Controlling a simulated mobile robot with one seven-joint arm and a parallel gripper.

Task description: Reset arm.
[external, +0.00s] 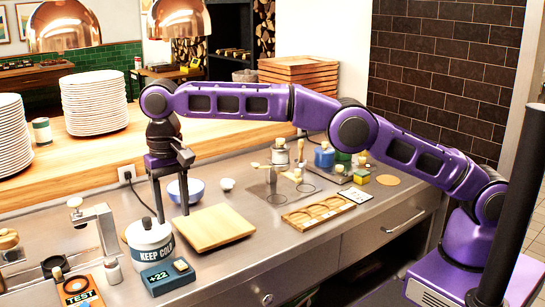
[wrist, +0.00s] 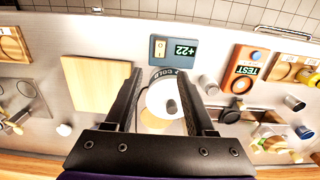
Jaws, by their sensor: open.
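My gripper (external: 172,215) points down over the counter, open, with nothing between its fingers. In the external view its left fingertip shows close to the lid of the white KEEP COLD tub (external: 150,248); I cannot tell whether they touch. In the wrist view the two fingers of my gripper (wrist: 160,72) appear on either side of the tub's lid (wrist: 165,98). My purple arm stretches across the counter from the right.
A wooden board (external: 213,227), a blue bowl (external: 186,190) and a +22 display box (external: 167,276) are close by. A TEST board (external: 80,293) lies front left. A wooden tray (external: 318,213) is further right. Copper lamps (external: 64,27) hang above.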

